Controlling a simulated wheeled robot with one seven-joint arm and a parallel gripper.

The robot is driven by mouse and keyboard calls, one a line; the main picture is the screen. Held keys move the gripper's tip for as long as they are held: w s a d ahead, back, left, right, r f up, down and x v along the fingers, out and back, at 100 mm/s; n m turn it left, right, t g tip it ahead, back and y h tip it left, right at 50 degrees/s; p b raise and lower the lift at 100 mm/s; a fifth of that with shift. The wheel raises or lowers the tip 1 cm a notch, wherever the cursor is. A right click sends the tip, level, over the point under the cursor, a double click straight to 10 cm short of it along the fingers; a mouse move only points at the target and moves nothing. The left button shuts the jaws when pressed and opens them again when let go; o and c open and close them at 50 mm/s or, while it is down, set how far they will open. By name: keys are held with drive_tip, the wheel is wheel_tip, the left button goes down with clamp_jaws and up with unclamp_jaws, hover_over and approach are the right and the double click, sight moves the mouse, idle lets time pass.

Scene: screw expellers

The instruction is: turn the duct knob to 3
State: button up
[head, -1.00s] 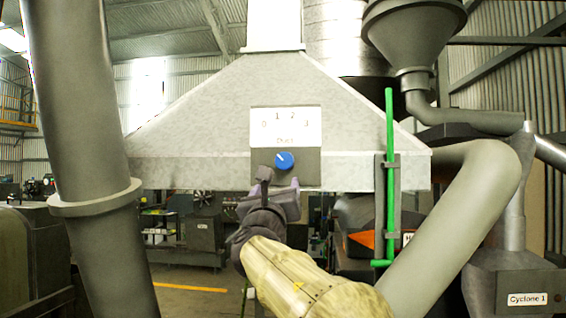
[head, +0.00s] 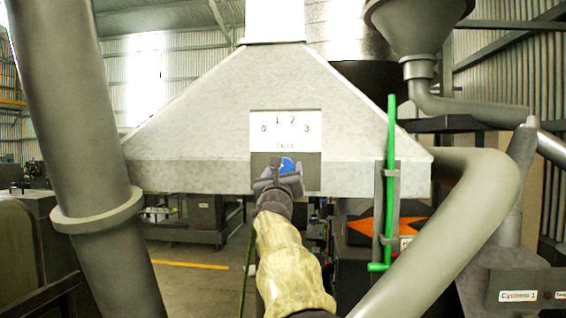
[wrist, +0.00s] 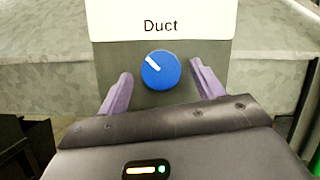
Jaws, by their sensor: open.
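The blue duct knob (head: 287,165) sits on a dark plate below a white label (head: 286,129) marked 0, 1, 2, 3 on the grey hood. In the wrist view the knob (wrist: 160,71) shows whole, and its white pointer mark aims to the upper left. My gripper (head: 276,168) is in front of the knob and hides part of it in the head view. In the wrist view my gripper (wrist: 160,88) is open, with one purple finger to each side of the knob and clear space between. I cannot tell how far the fingertips are from the plate.
A green rod (head: 390,180) stands in a bracket at the hood's right end. A thick grey pipe (head: 85,150) rises at the left, and a bent pipe (head: 455,215) runs at the right. An orange-marked machine (head: 385,225) is below.

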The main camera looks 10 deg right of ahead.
drive_tip(key=shift+w+d+r, duration=0.15)
drive_tip(key=shift+w, duration=0.2)
drive_tip(key=shift+c, duration=0.5)
drive_tip(key=c, duration=0.9)
